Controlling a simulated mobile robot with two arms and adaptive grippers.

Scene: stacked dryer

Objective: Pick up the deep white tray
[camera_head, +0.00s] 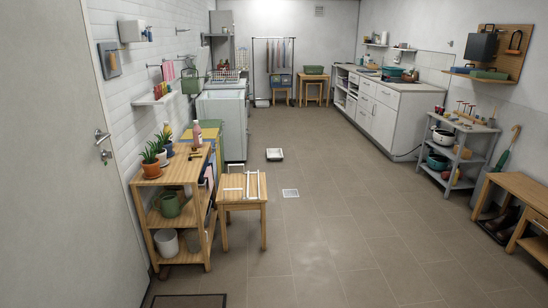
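A small white tray (274,154) lies on the tiled floor near the middle of the room, a little right of the white cabinet. It looks shallow-walled with a darker inside, but it is too small to tell its depth. Neither of my grippers shows in the head view.
A wooden stool (240,200) with white bar-like items on top stands in front of the tray. A wooden plant shelf (168,228) is at the left, a grey rack (459,157) and bench (520,190) at the right.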

